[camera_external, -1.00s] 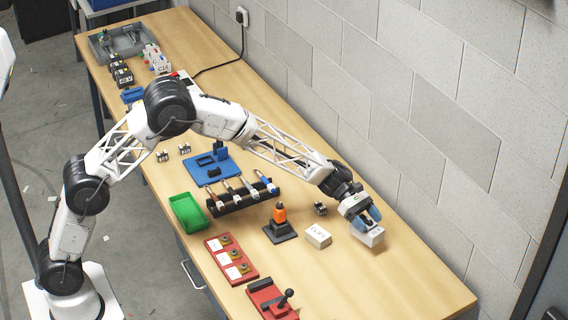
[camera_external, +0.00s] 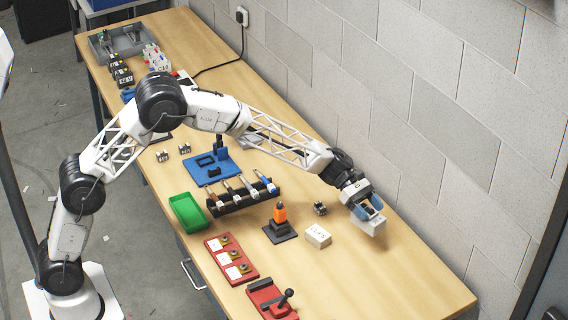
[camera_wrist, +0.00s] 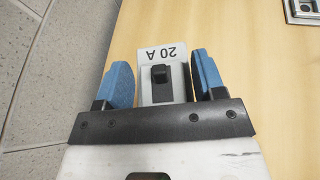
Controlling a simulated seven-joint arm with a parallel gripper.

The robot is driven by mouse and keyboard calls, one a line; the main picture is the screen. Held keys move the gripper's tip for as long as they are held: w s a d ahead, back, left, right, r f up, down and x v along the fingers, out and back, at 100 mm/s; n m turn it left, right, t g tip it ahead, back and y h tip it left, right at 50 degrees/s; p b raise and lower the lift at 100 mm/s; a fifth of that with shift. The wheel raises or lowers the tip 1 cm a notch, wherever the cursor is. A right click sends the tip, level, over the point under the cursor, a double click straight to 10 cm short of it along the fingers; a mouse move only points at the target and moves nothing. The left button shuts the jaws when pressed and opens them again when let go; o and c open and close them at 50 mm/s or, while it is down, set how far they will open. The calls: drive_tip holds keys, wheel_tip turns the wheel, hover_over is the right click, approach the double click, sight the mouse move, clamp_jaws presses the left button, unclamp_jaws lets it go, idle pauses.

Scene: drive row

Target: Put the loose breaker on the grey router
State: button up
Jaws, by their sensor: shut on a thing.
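My gripper (camera_external: 368,212) is near the right side of the bench, towards the wall. It is shut on the loose breaker (camera_external: 372,228), a white block. In the wrist view the breaker (camera_wrist: 165,85) sits between the blue fingers of my gripper (camera_wrist: 163,82), with a dark switch and a label reading 20 A. The breaker appears to be held just above the wood, slightly tilted. I cannot make out a grey router for certain in either view.
A white labelled box (camera_external: 318,236) and an orange-topped tool on a dark stand (camera_external: 280,222) are left of my gripper. A small metallic part (camera_external: 320,208) lies near. A tool rack (camera_external: 240,198), green tray (camera_external: 188,213) and blue fixture (camera_external: 205,168) stand further left. The bench's near right end is clear.

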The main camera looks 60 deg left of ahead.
idle(0.3)
drive_tip(key=w+a+r+n+t+y, duration=0.1)
drive_tip(key=w+a+n+t, duration=0.1)
drive_tip(key=a, duration=1.5)
drive_tip(key=w+a+r+n+t, duration=0.1)
drive_tip(key=a+t, duration=0.1)
drive_tip(key=a, duration=1.6)
drive_tip(key=s+a+n+t+y, duration=0.1)
drive_tip(key=s+a, duration=0.4)
drive_tip(key=a, duration=1.3)
drive_tip(key=s+a+r+n+t+y, duration=0.1)
drive_tip(key=s+a, duration=0.5)
drive_tip(key=a, duration=1.2)
drive_tip(key=shift+a+r+n+t+y, duration=0.15)
drive_tip(key=shift+a+n+t+y, duration=0.2)
drive_tip(key=shift+n, duration=0.45)
wheel_tip(320, 180, down, 6)
drive_tip(key=shift+d, duration=0.1)
